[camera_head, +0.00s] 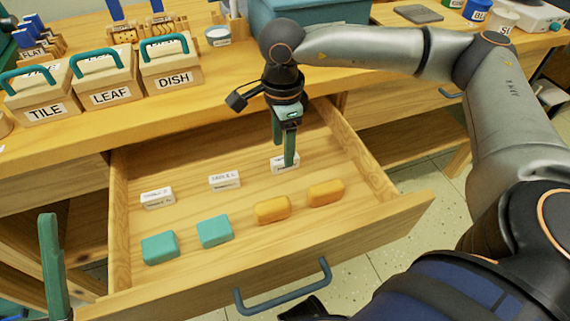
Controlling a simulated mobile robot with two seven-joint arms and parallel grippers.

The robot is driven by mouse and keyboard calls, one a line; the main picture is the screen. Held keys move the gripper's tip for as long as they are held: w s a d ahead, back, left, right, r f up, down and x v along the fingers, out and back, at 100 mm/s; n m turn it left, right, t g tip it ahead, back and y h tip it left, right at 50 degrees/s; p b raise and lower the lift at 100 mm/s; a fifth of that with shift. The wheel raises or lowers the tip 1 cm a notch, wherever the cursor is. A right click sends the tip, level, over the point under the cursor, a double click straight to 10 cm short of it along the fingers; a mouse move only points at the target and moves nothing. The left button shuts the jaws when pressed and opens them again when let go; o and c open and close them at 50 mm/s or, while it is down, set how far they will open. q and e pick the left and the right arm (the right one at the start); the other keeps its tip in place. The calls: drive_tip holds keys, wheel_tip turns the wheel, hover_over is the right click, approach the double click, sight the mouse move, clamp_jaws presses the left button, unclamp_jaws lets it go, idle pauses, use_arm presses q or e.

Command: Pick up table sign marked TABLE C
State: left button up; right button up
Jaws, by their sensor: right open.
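Three small white table signs lie in the open drawer: a left one (158,197), a middle one (225,180) and a right one (280,168). Their print is too small to read surely, so I cannot tell which is TABLE C. My right gripper (284,150) points down into the drawer, open, with its green fingers at the right sign and partly covering it. I cannot tell whether they touch it. Of my left gripper, a green finger (53,270) shows at the lower left edge; the rest is out of view.
The drawer (330,238) also holds two teal blocks (187,239) and two orange blocks (300,201) in front of the signs. Its blue handle (285,290) faces me. Boxes marked TILE, LEAF and DISH (172,72) and a teal bin (300,15) stand on the bench above.

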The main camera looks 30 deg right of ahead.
drive_tip(key=f, duration=0.1)
drive_tip(key=f+b, duration=0.1)
drive_tip(key=f, duration=0.3)
drive_tip(key=shift+w+d+b, duration=0.1)
drive_tip(key=shift+d+b, duration=0.2)
drive_tip(key=shift+b, duration=0.05)
drive_tip(key=shift+r, duration=0.1)
clamp_jaws()
